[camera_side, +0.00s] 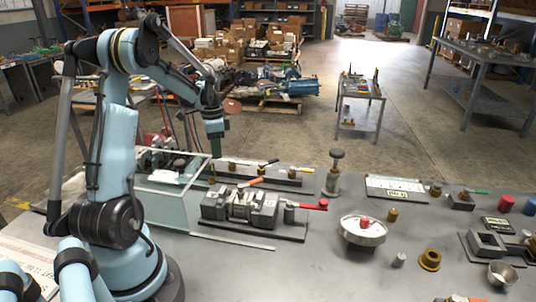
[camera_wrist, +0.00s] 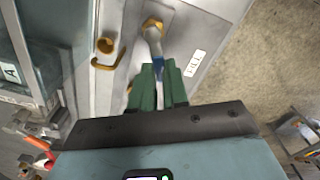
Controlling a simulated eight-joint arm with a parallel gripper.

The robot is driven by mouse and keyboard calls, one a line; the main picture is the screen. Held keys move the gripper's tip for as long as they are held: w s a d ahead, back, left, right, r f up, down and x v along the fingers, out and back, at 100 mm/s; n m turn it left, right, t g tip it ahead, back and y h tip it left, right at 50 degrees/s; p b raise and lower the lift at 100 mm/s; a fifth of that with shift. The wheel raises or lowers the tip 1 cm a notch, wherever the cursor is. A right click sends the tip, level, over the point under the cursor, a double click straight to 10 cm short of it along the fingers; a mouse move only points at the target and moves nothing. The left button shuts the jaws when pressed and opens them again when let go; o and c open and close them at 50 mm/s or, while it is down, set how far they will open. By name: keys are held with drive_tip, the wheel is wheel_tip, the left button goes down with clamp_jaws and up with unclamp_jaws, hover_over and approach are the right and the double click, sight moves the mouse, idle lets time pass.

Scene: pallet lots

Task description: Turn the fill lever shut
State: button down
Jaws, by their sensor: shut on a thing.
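The fill lever (camera_wrist: 154,42) is a silver handle with a blue grip (camera_wrist: 158,66), pivoting at a brass fitting (camera_wrist: 152,25) on a pale metal panel in the wrist view. A white label reading FILL (camera_wrist: 195,63) is beside it on the right. My gripper (camera_wrist: 160,70) has green fingers shut on the blue grip, which is partly hidden between them. In the side view my gripper (camera_side: 213,170) points down at the left end of the grey valve rail (camera_side: 290,180); the fill lever cannot be made out there.
In the side view a glass-sided box (camera_side: 180,205) stands beside my gripper. A grey clamp block (camera_side: 240,207) with a red handle (camera_side: 310,206) sits in front of the rail.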

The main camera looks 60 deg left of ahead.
drive_tip(key=m, duration=0.2)
drive_tip(key=d+m, duration=0.1)
drive_tip(key=s+m, duration=0.1)
drive_tip(key=m, duration=0.1)
drive_tip(key=shift+d+m, duration=0.3)
drive_tip(key=shift+d, duration=0.1)
idle(0.4)
drive_tip(key=c, duration=1.1)
unclamp_jaws()
